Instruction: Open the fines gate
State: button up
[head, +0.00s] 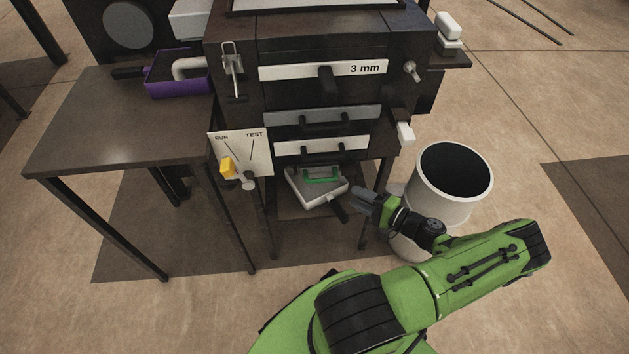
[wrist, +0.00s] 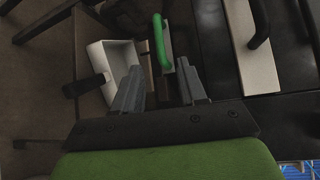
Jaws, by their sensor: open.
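The fines gate appears to be the small panel with a green bar handle (head: 322,175) low on the dark machine, under the two lower drawers. The green handle also shows in the wrist view (wrist: 160,40), upright in that picture, beyond my fingertips. My gripper (head: 357,194) is open and empty, to the right of and a little below the handle in the head view. In the wrist view the two fingers (wrist: 157,70) are spread, and the handle lies between their lines, apart from them. The gate's panel is partly hidden by the fingers in the wrist view.
A pale tray (head: 297,196) with a black handle (head: 338,213) sits below the gate, close to my gripper. A white bin (head: 416,190) stands to the right. A RUN/TEST plate (head: 256,150) with a yellow-tipped lever (head: 228,167) is at left.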

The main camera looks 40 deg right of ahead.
aim_at(321, 180)
jog(key=b+x, duration=0.3)
jog(key=x, duration=1)
jog(key=shift+w+a+f, duration=0.1)
jog(key=shift+w+f, duration=0.05)
jog(key=shift+w, duration=0.25)
grip_shut()
